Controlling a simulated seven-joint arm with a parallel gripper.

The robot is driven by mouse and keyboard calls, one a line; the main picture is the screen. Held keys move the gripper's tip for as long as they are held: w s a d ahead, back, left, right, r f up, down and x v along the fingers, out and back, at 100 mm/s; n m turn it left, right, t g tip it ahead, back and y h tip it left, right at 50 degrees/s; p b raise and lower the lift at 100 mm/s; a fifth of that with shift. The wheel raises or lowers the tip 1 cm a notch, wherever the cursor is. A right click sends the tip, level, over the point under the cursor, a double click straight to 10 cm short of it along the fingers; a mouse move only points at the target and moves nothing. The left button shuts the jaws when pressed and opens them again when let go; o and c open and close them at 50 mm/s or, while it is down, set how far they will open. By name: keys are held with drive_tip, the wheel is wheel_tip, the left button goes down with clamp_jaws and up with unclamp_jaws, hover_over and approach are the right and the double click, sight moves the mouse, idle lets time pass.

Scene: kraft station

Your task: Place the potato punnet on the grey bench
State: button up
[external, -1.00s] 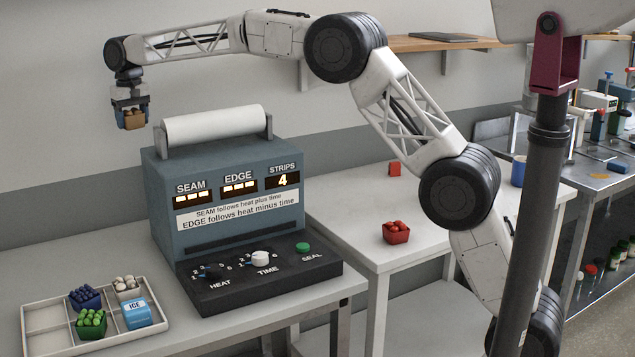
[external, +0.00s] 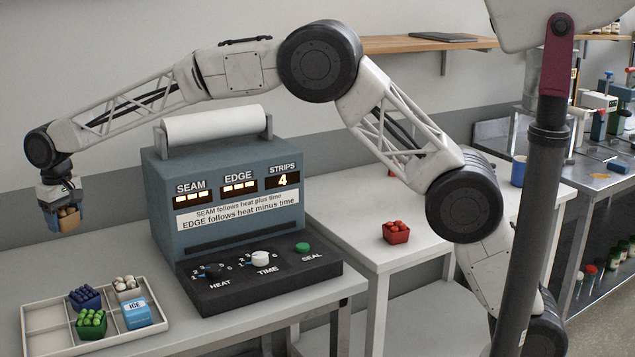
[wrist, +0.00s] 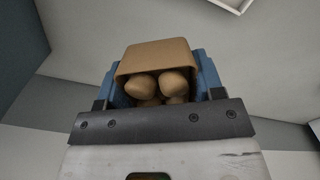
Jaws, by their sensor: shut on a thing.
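The potato punnet (external: 68,220) is a small tan box with rounded brown potatoes in it. My gripper (external: 63,214) is shut on it and holds it in the air behind the divided tray, left of the sealing machine. In the wrist view the punnet (wrist: 160,62) sits between the blue fingers of my gripper (wrist: 160,85), with several potatoes showing inside. The grey bench (external: 120,258) is below, with clear space between it and the punnet.
A divided white tray (external: 45,305) on the bench holds a blue punnet (external: 85,297), a green punnet (external: 91,323), a pale one (external: 126,287) and an ICE box (external: 136,313). The sealing machine (external: 235,190) stands to the right. A red punnet (external: 396,234) sits on the white table.

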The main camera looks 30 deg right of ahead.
sight(51, 345)
drive_tip(key=s+a+f+n, duration=0.1)
drive_tip(key=s+a+f, duration=0.2)
drive_tip(key=s, duration=0.3)
drive_tip(key=s+a+f+n, duration=0.1)
drive_tip(key=s+a+f, duration=0.2)
drive_tip(key=s, duration=0.4)
drive_tip(key=s+a+f+n, duration=0.1)
drive_tip(key=s+a+f, duration=0.2)
drive_tip(key=s, duration=0.3)
drive_tip(key=shift+s+a+f, duration=0.15)
drive_tip(key=shift+a+f, duration=0.2)
drive_tip(key=shift+f, duration=0.05)
drive_tip(key=shift+f, duration=0.2)
drive_tip(key=shift+f, duration=3.15)
drive_tip(key=shift+f, duration=0.35)
drive_tip(key=o, duration=1.1)
drive_tip(key=shift+o, duration=0.2)
wheel_tip(51, 345, up, 8)
